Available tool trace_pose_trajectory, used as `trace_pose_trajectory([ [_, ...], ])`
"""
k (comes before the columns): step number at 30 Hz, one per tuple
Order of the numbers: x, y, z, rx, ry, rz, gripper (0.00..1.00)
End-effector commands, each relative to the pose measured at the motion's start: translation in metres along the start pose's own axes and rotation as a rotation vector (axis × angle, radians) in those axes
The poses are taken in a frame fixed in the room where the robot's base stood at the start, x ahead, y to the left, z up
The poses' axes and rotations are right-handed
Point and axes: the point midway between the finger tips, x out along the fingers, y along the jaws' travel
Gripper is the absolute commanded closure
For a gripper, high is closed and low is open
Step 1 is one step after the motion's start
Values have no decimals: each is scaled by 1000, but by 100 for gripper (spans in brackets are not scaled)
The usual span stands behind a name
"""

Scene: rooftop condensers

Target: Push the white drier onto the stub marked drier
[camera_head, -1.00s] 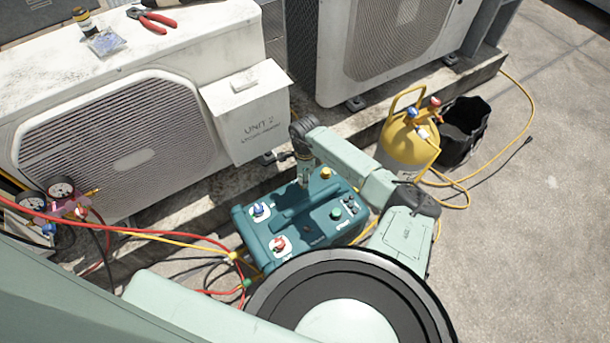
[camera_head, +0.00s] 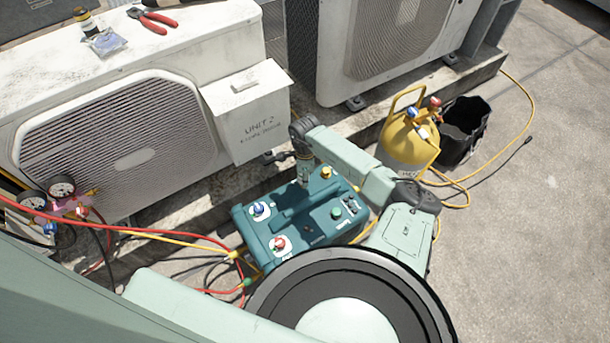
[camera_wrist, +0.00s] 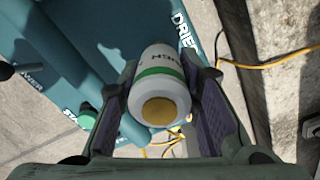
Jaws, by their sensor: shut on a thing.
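The white drier (camera_wrist: 159,90) has a green band and a brass-coloured end that faces the wrist camera. My gripper (camera_wrist: 168,82) is shut on it, one dark finger pad on each side. In the head view my gripper (camera_head: 303,168) is over the far edge of the teal machine (camera_head: 290,222). The word DRIER (camera_wrist: 183,30) is printed on the machine's teal surface just beyond the drier in the wrist view. The stub is hidden behind the drier, so I cannot tell whether the two touch.
Unit 2's white condenser (camera_head: 235,45) stands just behind the machine. A yellow cylinder (camera_head: 408,140) and black bucket (camera_head: 463,130) stand to the right. Red and yellow hoses run left from the machine to gauges (camera_head: 62,188). Open concrete (camera_head: 540,230) lies at right.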

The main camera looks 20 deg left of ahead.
Motion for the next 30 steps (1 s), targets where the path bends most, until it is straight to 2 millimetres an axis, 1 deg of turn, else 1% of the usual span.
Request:
trace_pose_trajectory([
  [30, 15, 0, 0, 0, 0, 0, 100],
])
